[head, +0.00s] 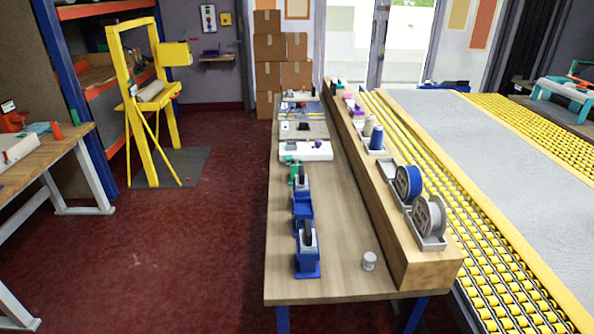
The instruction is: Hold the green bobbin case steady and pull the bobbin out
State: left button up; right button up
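A small green object (293,171), which looks like the green bobbin case, stands on the long wooden table (342,230) near its left edge. It is just behind the blue tape-dispenser-like units. It is too small to tell whether a bobbin sits in it. A small grey spool (369,261) stands alone near the table's front right; I cannot tell if it is the bobbin. Neither of my grippers shows in the head view.
Blue units (306,263) line the table's left side. A white tray (318,153) with small items lies behind. A wooden beam (412,246) with large reels (430,215) borders the right, beside yellow rollers (488,262). The table's front middle is clear.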

aim_at(296, 158)
jog(key=i+j+u, duration=0.2)
jog(key=j+u, duration=0.2)
jog(key=i+j+u, duration=0.55)
jog(key=j+u, duration=0.2)
jog(key=i+j+u, duration=0.15)
jog(key=i+u, duration=0.25)
jog(key=i+z, duration=0.75)
jog(key=z, duration=0.2)
